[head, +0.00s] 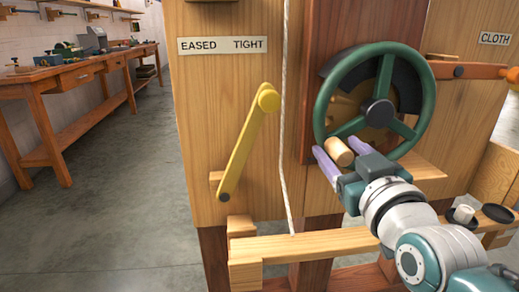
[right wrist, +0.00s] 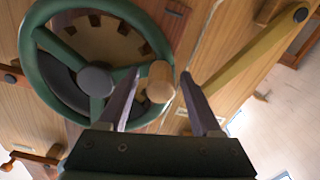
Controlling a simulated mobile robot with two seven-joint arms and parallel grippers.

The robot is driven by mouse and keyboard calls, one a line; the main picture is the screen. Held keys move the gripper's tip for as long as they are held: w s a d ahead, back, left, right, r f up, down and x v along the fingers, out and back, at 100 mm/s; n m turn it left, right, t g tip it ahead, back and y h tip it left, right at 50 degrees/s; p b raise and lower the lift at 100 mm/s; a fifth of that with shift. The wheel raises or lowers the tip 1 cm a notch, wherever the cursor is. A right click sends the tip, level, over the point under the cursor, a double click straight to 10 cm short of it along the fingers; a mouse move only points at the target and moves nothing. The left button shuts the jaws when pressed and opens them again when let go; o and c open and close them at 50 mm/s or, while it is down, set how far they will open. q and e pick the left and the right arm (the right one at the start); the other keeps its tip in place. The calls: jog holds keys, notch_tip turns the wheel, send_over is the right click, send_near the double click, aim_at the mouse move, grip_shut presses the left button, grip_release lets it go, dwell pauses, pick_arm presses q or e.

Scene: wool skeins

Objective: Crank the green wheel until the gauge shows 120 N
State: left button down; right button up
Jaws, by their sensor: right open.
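The green wheel (head: 428,100) stands on the wooden frame at the right of the head view, with a dark hub, spokes and a wooden handle (head: 338,151) at its lower left rim. My right gripper (head: 326,158) is open, with its lilac fingers at the handle. In the right wrist view the handle (right wrist: 160,82) shows between the tips of the open fingers (right wrist: 158,88), and the wheel (right wrist: 31,56) fills the upper left. I cannot tell whether a finger touches the handle. No gauge reading is legible in either view. My left gripper is not in view.
A yellow lever (head: 245,147) sits left of the wheel, under a sign (head: 222,46) reading EASED and TIGHT. A white cord (head: 283,120) hangs between lever and wheel. An orange lever (head: 470,71) and a CLOTH sign (head: 495,38) are at right. A wooden rail (head: 310,244) runs below.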

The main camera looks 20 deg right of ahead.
jog(key=shift+w, duration=0.3)
grip_shut()
dwell(0.4)
dwell(0.9)
